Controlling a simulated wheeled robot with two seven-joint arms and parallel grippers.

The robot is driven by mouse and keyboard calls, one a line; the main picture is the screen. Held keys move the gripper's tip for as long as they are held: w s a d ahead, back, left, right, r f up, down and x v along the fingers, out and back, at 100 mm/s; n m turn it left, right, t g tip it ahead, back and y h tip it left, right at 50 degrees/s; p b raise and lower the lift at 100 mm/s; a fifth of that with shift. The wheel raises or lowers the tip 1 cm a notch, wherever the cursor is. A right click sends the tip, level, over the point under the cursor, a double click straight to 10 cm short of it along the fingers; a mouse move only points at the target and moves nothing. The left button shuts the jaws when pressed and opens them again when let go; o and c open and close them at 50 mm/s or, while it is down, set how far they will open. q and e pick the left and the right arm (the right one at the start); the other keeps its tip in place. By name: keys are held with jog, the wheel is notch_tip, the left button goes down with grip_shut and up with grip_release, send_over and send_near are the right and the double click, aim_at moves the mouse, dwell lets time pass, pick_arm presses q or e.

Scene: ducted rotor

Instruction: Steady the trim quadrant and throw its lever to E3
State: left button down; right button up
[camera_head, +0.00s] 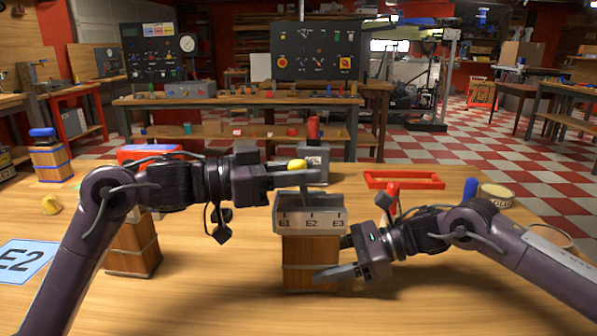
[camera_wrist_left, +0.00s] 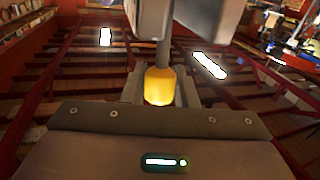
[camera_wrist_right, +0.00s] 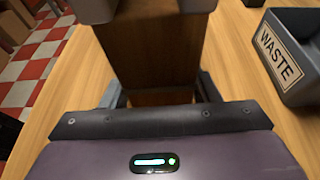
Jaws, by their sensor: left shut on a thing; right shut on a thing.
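The trim quadrant (camera_head: 310,222) stands upright on the bench, a grey head marked E1, E2 and E3 on a banded wooden body (camera_head: 305,262). Its lever rises near the E2 mark with a yellow knob (camera_head: 297,163) on top; the exact notch is hard to tell. My left gripper (camera_head: 300,176) is shut on the knob, which shows between its fingers in the left wrist view (camera_wrist_left: 159,86). My right gripper (camera_head: 338,260) is shut on the wooden body, low on its right side; the body fills the space between the fingers in the right wrist view (camera_wrist_right: 155,60).
An E2 card (camera_head: 25,262) and another wooden block (camera_head: 133,250) are at left. A grey box (camera_head: 314,165) with a red handle and a red frame (camera_head: 403,180) stand behind. A WASTE bin (camera_wrist_right: 295,60) and a blue object (camera_head: 470,188) are nearby. Front bench is clear.

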pick_arm(q)
jog(key=shift+d, duration=0.1)
jog(key=shift+d+r+g+y, duration=0.2)
jog(key=shift+d+g+y, duration=0.1)
jog(key=shift+d+y, duration=0.25)
jog(key=shift+d+m+y, duration=0.5)
jog(key=shift+d+y, duration=0.35)
jog(key=shift+y, duration=0.4)
jog(key=shift+d+f+g+y, duration=0.2)
jog(key=shift+d+g+y, duration=0.1)
jog(key=shift+d+y, duration=0.7)
jog(key=shift+d+f+m+g+y, duration=0.4)
jog(key=shift+d+y, duration=0.35)
jog(key=shift+y, duration=0.55)
jog(key=shift+f, duration=0.15)
jog(key=c, duration=1.1)
grip_release()
jog(key=shift+w, duration=0.1)
jog(key=shift+c, duration=0.2)
